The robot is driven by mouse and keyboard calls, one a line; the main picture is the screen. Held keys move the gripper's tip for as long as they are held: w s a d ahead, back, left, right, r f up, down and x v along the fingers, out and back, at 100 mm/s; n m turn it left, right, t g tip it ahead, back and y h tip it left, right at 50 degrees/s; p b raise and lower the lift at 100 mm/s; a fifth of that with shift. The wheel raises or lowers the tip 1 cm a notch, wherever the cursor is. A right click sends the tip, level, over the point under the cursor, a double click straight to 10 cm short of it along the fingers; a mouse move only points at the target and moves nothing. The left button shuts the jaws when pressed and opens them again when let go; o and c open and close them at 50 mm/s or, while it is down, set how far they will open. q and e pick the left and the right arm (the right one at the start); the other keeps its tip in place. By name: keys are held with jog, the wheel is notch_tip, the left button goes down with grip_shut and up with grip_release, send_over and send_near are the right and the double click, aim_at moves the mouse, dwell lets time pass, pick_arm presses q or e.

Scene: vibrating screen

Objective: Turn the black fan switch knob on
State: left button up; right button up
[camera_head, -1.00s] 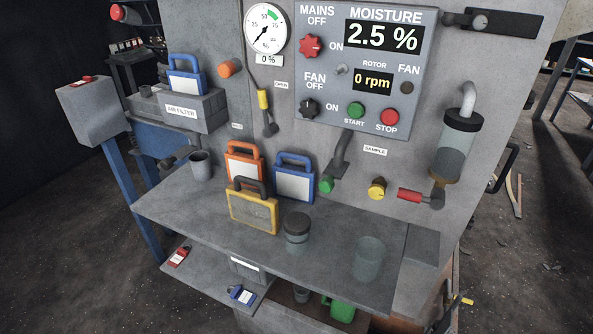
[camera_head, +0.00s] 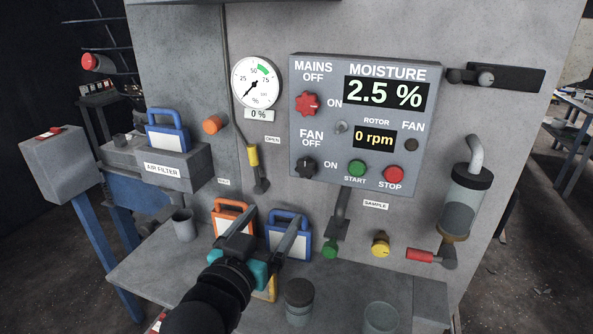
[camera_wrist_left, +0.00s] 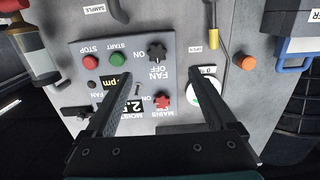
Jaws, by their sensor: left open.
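The black fan switch knob (camera_head: 305,167) sits at the lower left of the grey control panel (camera_head: 420,120), between the labels FAN OFF and ON. In the left wrist view the knob (camera_wrist_left: 156,53) shows upside down, beyond and between the finger lines. My left gripper (camera_head: 265,232) is open and empty, below and left of the knob and apart from it, in front of the orange and blue framed filters. In the wrist view its two fingers (camera_wrist_left: 163,100) are spread wide. My right gripper does not show.
The red mains knob (camera_head: 307,103) is above the fan knob. The green start button (camera_head: 357,168) and red stop button (camera_head: 393,174) are to its right. A yellow-handled lever (camera_head: 254,160) hangs to its left. A dark jar (camera_head: 299,300) stands on the ledge.

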aim_at(305, 167)
pick_arm(q)
jog(key=shift+t+h, duration=0.3)
jog(key=x, duration=0.5)
jog(key=r+x, duration=0.1)
jog(key=x, duration=0.9)
jog(key=shift+w+d+r+p, duration=0.1)
jog(key=shift+d+r+p, duration=0.05)
jog(key=shift+d+p, duration=0.25)
jog(key=c, duration=1.4)
